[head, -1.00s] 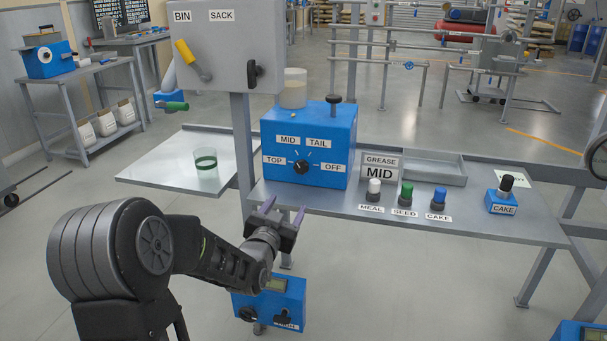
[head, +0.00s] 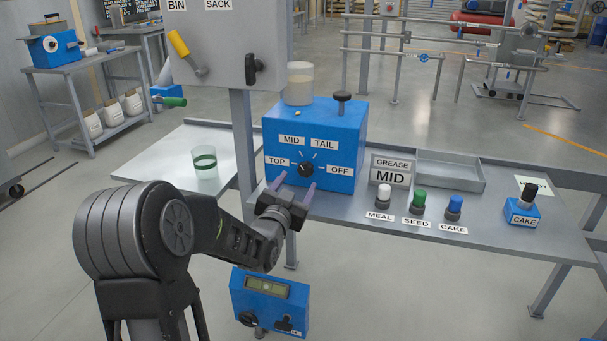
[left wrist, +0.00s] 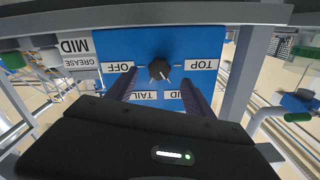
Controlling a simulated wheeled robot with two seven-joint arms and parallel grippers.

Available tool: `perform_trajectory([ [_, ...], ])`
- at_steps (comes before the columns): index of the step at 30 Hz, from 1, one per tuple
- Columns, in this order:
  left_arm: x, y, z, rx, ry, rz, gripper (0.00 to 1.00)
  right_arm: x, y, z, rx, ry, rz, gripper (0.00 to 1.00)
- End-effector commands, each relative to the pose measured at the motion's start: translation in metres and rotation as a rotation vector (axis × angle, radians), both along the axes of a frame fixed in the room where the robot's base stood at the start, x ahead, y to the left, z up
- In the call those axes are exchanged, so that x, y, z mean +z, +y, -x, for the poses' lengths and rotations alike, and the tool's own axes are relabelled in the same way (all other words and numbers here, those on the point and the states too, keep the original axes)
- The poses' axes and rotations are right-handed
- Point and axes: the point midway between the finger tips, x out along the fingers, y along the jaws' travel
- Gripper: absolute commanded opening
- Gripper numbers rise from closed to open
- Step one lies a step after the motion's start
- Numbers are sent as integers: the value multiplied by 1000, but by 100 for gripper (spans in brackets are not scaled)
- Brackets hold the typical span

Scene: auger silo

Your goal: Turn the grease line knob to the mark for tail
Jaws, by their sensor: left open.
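The grease line knob (head: 306,169) is a small black dial on the front of a blue box (head: 340,180). Labels TOP, MID, TAIL (head: 325,144) and OFF surround it. In the left wrist view, where the labels are upside down, the knob (left wrist: 159,69) has a light pointer mark that seems to face MID. The sign beside the box (head: 390,172) reads GREASE MID. My left gripper (head: 293,186) is open and empty in front of the box, just below the knob. In the left wrist view its fingers (left wrist: 158,90) stand either side of the knob, apart from it. My right gripper is out of view.
A grey panel with BIN and SACK labels (head: 222,50) hangs at upper left.

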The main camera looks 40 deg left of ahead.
Motion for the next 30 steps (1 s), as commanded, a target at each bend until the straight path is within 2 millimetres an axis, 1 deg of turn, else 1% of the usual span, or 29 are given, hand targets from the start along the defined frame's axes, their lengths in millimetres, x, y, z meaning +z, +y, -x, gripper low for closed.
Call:
perform_trajectory([
  [6,-1,11,-33,-1,0,-2,61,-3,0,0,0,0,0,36],
  [10,-1,16,-49,-1,1,-1,61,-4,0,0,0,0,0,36],
  [15,-1,20,-58,-1,1,0,61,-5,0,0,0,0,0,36],
  [22,0,20,-58,-1,1,0,61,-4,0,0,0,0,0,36],
  [30,0,20,-58,-1,0,0,39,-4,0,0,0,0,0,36],
])
